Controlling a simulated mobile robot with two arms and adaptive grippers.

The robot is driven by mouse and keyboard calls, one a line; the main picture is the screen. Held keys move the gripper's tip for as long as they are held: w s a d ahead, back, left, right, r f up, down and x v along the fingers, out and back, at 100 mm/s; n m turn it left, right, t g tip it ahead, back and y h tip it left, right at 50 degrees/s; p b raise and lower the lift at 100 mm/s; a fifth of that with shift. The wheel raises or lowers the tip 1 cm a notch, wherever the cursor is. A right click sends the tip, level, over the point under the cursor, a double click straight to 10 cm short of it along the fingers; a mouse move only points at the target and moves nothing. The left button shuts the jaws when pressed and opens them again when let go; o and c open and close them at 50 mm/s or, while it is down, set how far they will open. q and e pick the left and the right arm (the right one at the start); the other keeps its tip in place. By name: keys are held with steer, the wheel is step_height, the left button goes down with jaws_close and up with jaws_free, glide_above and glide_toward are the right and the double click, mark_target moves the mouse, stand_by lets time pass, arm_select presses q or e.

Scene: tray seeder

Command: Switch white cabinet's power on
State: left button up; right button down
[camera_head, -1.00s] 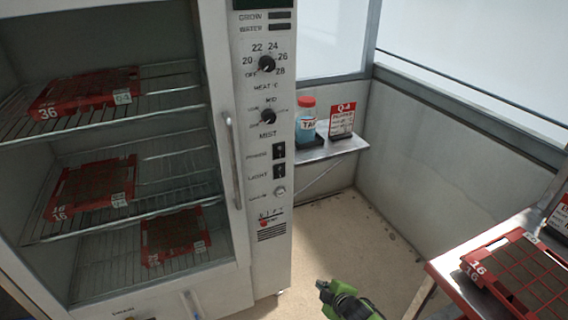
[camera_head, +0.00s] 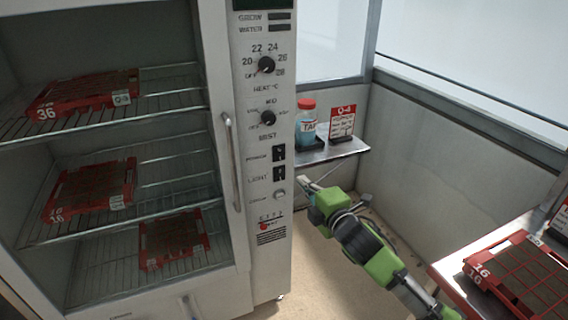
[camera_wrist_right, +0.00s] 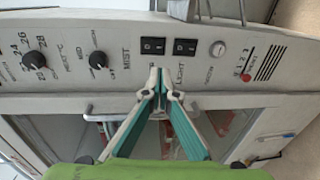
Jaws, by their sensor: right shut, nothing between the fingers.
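The white cabinet (camera_head: 221,60) stands at the left with a tall control panel on its right side. The black power switch (camera_head: 279,152) sits on that panel, just above the light switch (camera_head: 279,173). In the right wrist view the power switch (camera_wrist_right: 153,45) and light switch (camera_wrist_right: 185,47) show side by side beyond the fingertips. My right gripper (camera_head: 303,184) is shut and empty, to the right of the panel at about the light switch's height. Its fingertips show in the wrist view (camera_wrist_right: 161,74), apart from the switches. My left gripper is not in view.
The panel also has a heat knob (camera_head: 266,65), a mist knob (camera_head: 268,118) and a round button (camera_head: 279,194). A door handle (camera_head: 231,160) stands out left of it. A shelf (camera_head: 345,149) with a bottle (camera_head: 306,120) is behind. A red tray (camera_head: 515,280) lies at right.

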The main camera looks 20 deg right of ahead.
glide_toward(281, 159)
steer(key=w, duration=0.5)
steer(key=shift+w+a+f+p, duration=0.1)
steer(key=shift+w+a+p, duration=0.1)
steer(key=shift+p, duration=0.15)
steer(key=shift+w+f, duration=0.2)
steer(key=shift+w, duration=0.6)
steer(key=shift+w+d, duration=0.1)
steer(key=shift+w+f, duration=0.15)
steer(key=shift+w, duration=0.1)
steer(key=shift+s, duration=0.1)
